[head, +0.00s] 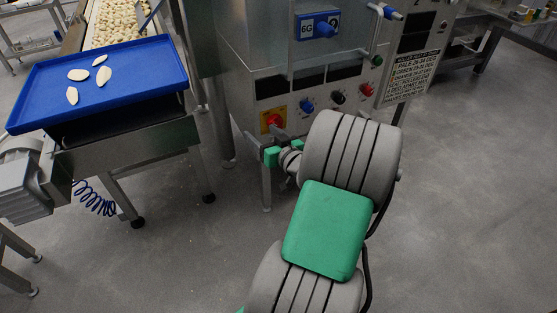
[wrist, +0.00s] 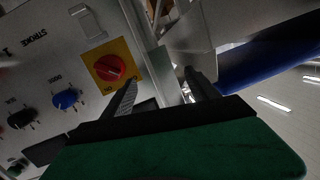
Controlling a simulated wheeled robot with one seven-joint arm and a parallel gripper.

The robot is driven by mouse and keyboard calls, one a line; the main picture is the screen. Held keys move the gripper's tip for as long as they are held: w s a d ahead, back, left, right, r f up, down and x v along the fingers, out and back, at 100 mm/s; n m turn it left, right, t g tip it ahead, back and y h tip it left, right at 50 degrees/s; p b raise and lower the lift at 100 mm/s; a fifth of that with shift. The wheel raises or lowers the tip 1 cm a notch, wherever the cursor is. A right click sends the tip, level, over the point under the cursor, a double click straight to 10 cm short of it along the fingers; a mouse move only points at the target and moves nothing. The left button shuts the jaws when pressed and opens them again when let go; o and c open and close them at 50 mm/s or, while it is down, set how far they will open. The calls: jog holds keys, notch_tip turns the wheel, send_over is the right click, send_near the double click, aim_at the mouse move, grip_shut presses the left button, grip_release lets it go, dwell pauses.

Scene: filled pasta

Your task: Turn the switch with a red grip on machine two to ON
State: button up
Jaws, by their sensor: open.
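A red rotary grip on a yellow plate (head: 273,121) sits at the lower left of the middle machine's front panel. A second red knob (head: 366,89) sits at the panel's right end. My gripper (wrist: 160,80) is open and empty, its left fingertip just beside the yellow plate's lower right corner. I cannot tell whether it touches. In the head view my arm hides much of the gripper.
A blue knob (head: 306,105) and a black knob (head: 338,97) share the panel. A blue tray (head: 130,75) with several pale pasta pieces stands on the conveyor at left. A printed sign (head: 410,72) is at the right. The floor around is clear.

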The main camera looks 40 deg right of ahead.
aim_at(278, 126)
jog(key=s+d+f+m+h+b, duration=0.25)
jog(key=s+d+f+h, duration=0.2)
jog(key=d, duration=0.25)
jog(key=shift+t+y, duration=0.25)
jog(key=shift+t, duration=0.15)
jog(key=x, duration=0.7)
jog(key=shift+w+a, duration=0.2)
jog(key=shift+w, duration=0.3)
jog(key=shift+m, duration=0.25)
jog(key=c, duration=1.4)
